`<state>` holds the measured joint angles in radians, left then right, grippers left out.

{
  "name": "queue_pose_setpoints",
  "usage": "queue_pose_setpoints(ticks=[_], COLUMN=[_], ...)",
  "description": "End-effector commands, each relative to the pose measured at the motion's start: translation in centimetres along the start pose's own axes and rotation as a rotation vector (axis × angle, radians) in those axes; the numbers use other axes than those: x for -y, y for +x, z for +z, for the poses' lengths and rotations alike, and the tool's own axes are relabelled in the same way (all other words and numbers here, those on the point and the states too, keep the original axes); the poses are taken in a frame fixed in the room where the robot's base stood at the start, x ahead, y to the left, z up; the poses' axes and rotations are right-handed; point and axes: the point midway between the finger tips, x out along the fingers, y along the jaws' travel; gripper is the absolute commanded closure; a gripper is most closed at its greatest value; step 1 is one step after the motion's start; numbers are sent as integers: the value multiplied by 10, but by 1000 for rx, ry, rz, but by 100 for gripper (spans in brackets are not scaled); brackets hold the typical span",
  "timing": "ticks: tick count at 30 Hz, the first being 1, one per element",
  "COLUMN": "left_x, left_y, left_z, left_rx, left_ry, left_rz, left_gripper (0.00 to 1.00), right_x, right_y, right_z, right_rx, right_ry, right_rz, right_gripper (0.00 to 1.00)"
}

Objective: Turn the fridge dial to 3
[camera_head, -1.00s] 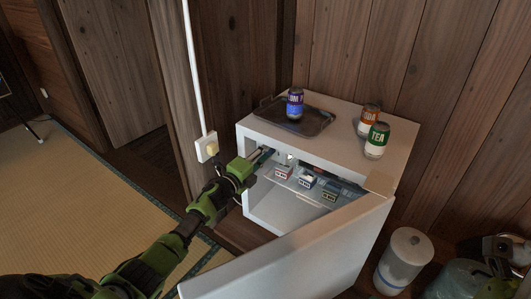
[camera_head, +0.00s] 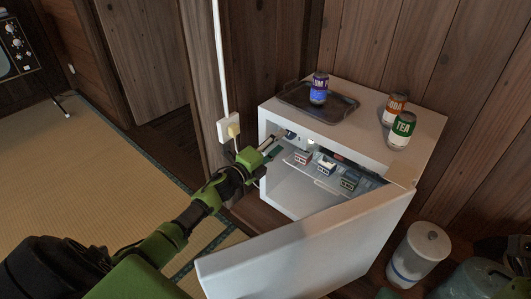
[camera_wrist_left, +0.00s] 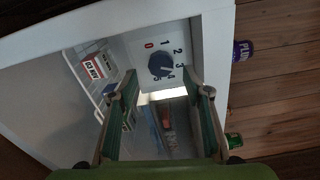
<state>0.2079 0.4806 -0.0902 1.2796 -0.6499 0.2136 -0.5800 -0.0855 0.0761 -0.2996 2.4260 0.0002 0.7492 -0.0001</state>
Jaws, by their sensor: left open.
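The small white fridge (camera_head: 310,128) stands against the wood wall with its door (camera_head: 305,240) swung open. The dial (camera_wrist_left: 161,65) shows in the left wrist view as a dark blue round knob on a white panel, ringed by the numbers 0 to 5. I cannot clearly tell which number it points to. My left gripper (camera_head: 274,149) reaches into the upper left of the fridge opening. In the left wrist view its two open fingers (camera_wrist_left: 168,85) are spread, empty, just below the dial, and appear apart from it. The dial cannot be made out in the head view.
Small boxes (camera_head: 326,167) sit on a wire shelf inside. A tray (camera_head: 300,105) with a purple can (camera_head: 319,88), an orange can (camera_head: 394,108) and a green tea can (camera_head: 402,130) are on top. A white canister (camera_head: 420,255) stands right. A dark shape at the lower right edge is unclear.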

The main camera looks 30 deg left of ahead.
Motion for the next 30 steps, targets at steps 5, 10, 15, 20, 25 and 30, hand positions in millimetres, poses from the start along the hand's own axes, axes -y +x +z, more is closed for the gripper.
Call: queue_pose_setpoints(ticks=[5,10,15,20,25,30], left_x=[-1,-1,0,0,0,0], left_y=[-35,-59,-72,-75,-75,-75], left_z=[-1,-1,0,0,0,0], left_rx=[-2,-1,-1,-1,0,-1], left_ry=[1,-1,-1,-1,-1,-1], left_rz=[2,1,0,-1,-1,-1], left_gripper=[55,55,55,55,55,55], right_x=[0,0,0,0,0,0], right_y=[0,0,0,0,0,0], right_z=[0,0,0,0,1,1], right_rx=[1,1,1,1,1,1], right_ry=[0,0,0,0,0,0], right_rz=[1,1,1,1,1,1], right_gripper=[48,48,48,48,48,48])
